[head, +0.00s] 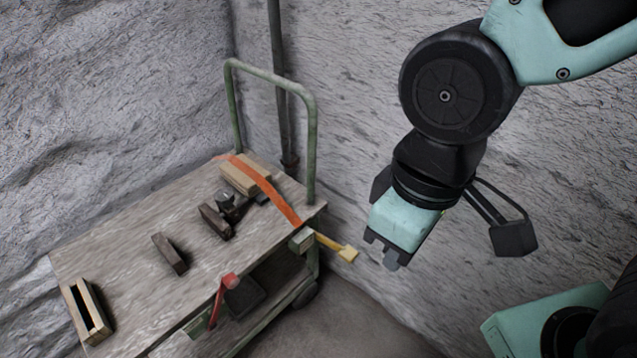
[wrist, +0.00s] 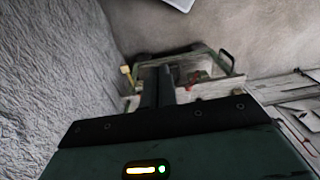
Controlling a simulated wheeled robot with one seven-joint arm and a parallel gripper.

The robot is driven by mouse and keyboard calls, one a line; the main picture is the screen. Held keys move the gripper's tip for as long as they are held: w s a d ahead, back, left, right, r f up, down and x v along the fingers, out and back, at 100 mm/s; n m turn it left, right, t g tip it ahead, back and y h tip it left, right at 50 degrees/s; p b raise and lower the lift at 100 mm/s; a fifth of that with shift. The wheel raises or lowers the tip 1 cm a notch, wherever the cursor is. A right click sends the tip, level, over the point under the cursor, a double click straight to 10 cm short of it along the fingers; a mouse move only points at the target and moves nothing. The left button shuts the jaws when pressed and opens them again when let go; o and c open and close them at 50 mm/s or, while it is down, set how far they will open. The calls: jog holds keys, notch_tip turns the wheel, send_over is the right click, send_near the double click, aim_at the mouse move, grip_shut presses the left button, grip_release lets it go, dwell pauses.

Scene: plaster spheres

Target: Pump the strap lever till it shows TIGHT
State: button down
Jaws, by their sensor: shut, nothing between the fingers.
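An orange strap (head: 268,188) runs over a stack of wooden boards (head: 240,178) on the cart and down to a small grey ratchet box (head: 302,240) at the cart's right edge. A yellow lever (head: 337,246) sticks out from that box to the right, sloping slightly down. No TIGHT marking is readable. My gripper (head: 391,262) is shut and empty, to the right of the lever's tip and apart from it. In the wrist view, a small yellow piece (wrist: 126,72), probably the lever's end, shows left of my dark fingers (wrist: 157,86).
The wooden cart top (head: 130,225) also carries dark blocks (head: 169,254), a clamp-like tool (head: 232,206) and a slotted wooden frame (head: 88,310). A red handle (head: 229,281) sits at its front edge. A green push bar (head: 312,140) stands behind. Rough walls close in the back.

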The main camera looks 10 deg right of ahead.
dwell(0.4)
jog(key=n+b, duration=1.8)
send_over(349, 253)
notch_tip(349, 253, down, 26)
jog(key=shift+h, duration=0.3)
notch_tip(349, 253, down, 14)
jog(key=b, duration=0.4)
jog(key=shift+f, duration=0.1)
